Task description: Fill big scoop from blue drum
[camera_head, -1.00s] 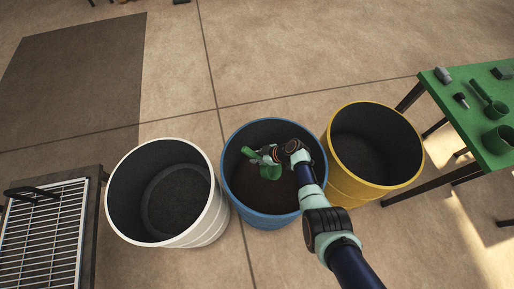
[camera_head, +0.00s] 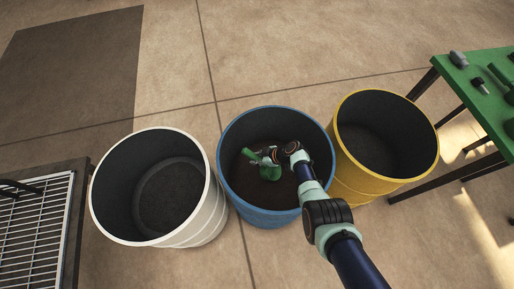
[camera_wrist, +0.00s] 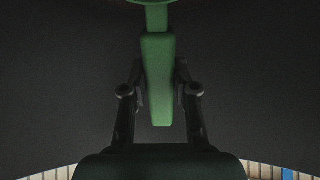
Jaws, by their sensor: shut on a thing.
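The blue drum (camera_head: 268,216) stands in the middle of the head view, with dark material at its bottom. My gripper (camera_head: 262,157) is down inside the drum, below its rim. It is shut on the green handle of the big scoop (camera_head: 266,172). In the wrist view the handle (camera_wrist: 158,80) runs upright between the fingers of my gripper (camera_wrist: 159,95). The scoop's bowl is mostly cut off at the top of the wrist view. Whether the bowl touches the material or holds any cannot be told.
A white drum (camera_head: 205,226) stands left of the blue one, and a yellow drum (camera_head: 352,186) stands close on its right. A green table (camera_head: 470,92) with tools is at the right edge. A wire rack (camera_head: 35,235) is at the lower left.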

